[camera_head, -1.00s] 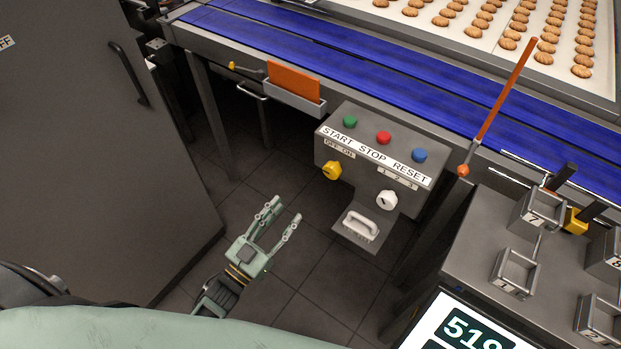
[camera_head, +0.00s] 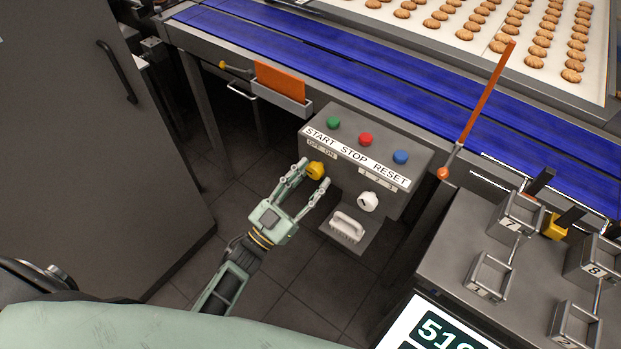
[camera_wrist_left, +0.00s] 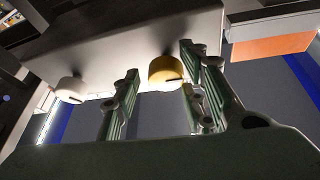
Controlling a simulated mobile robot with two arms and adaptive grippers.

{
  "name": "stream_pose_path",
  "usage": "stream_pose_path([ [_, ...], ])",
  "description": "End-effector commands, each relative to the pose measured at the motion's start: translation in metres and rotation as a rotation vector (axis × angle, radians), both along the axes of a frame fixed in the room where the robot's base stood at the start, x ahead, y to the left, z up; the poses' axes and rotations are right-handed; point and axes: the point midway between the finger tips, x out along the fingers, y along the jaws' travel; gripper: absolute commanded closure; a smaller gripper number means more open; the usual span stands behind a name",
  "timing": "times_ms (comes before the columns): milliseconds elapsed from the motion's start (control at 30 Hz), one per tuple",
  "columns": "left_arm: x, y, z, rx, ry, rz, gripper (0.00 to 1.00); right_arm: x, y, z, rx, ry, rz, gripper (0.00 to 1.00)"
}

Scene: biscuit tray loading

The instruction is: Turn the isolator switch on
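The isolator switch is a yellow knob (camera_head: 316,170) under the OFF/ON label (camera_head: 322,150) on the grey control box (camera_head: 350,140). My left gripper (camera_head: 311,183) is open, with its fingers pointing at the knob from below. One fingertip is close to the knob's left side; I cannot tell if it touches. In the left wrist view the yellow knob (camera_wrist_left: 166,69) shows beyond and between the open fingers (camera_wrist_left: 158,88), nearer the right finger. A dark mark shows on the knob. My right gripper is not in view.
Green (camera_head: 334,122), red (camera_head: 366,139) and blue (camera_head: 401,157) buttons sit above the knob. A white selector knob (camera_head: 368,201) is to its right. A shelf with a white brush-like handle (camera_head: 347,227) juts out below. A grey cabinet (camera_head: 90,160) stands at left.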

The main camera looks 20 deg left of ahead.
Motion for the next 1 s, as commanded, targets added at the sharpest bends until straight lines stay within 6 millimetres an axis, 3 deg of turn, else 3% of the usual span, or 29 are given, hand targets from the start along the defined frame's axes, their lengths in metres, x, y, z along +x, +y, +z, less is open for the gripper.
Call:
stream_pose_path([
  [67, 0.0000, 0.0000, -0.0001, 0.000, 0.000, 0.000, 0.61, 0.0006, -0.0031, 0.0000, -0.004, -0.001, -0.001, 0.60],
  [500, -0.0010, -0.0016, -0.0006, 0.000, 0.000, -0.003, 0.98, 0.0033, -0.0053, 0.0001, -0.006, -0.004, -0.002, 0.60],
  [1000, -0.0018, -0.0022, -0.0023, 0.129, -0.045, -0.010, 1.00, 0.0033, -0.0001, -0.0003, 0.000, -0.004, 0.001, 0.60],
])
